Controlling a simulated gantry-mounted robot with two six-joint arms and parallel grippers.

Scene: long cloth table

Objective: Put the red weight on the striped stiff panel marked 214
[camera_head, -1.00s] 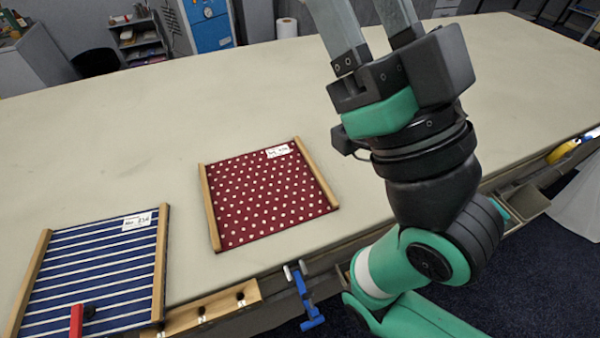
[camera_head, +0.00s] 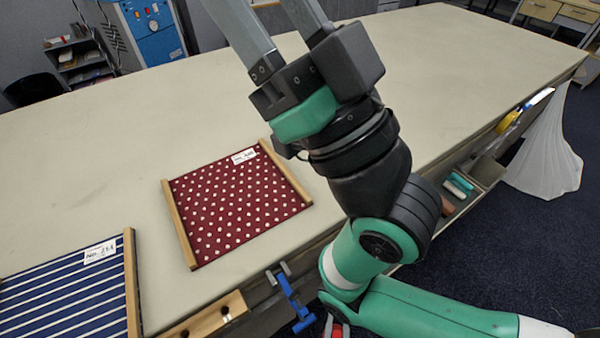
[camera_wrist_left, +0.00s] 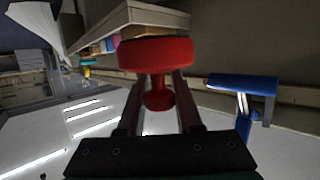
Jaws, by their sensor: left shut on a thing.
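The striped panel (camera_head: 71,299), blue with white stripes, wooden side bars and a small hard-to-read label (camera_head: 100,251), lies at the lower left of the head view, partly cut off. In the left wrist view the red weight (camera_wrist_left: 155,54) is a wide disc on a narrow stem. My left gripper (camera_wrist_left: 160,92) is shut on its stem. In the head view my left gripper does not clearly show; a small red piece at the bottom edge may be the weight. My right gripper rises at the top middle with its fingers apart, but the tips are out of frame.
A dark red dotted panel (camera_head: 232,210) lies in the middle of the table (camera_head: 430,70). A blue clamp (camera_head: 293,300) hangs at the front edge; it also shows in the left wrist view (camera_wrist_left: 243,85). White cloth (camera_head: 545,155) hangs at the right. The far table is clear.

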